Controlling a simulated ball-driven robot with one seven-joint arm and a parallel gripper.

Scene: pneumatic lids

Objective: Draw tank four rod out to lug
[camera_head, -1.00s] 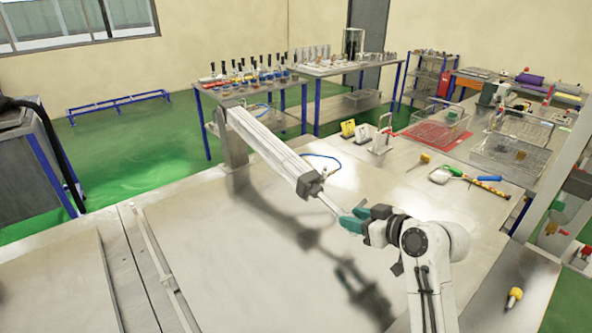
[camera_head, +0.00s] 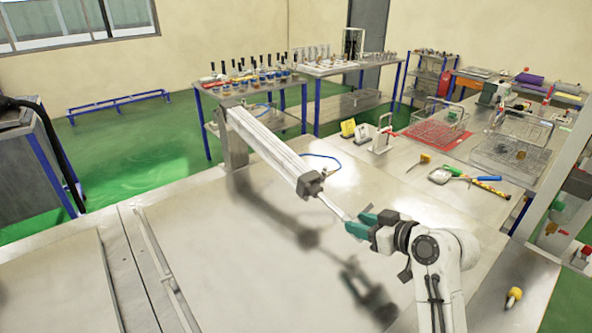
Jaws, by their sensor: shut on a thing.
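A long silver pneumatic cylinder (camera_head: 266,147) slants above a broad pale metal lid (camera_head: 215,265). Its far end is at an upright grey post (camera_head: 234,150), and its dark end cap (camera_head: 310,184) points toward my arm. A thin bright rod (camera_head: 331,206) sticks out of the cap. My gripper (camera_head: 354,223), with teal fingers, is shut on the outer end of the rod. The fingers hide the rod's tip. The rod is held above the lid, and shadows fall below it. I cannot make out the lug or a tank number.
A blue hose (camera_head: 332,158) curls beside the cylinder. A yellow-topped tool (camera_head: 513,296) lies at lower right. The lid's middle and left are clear.

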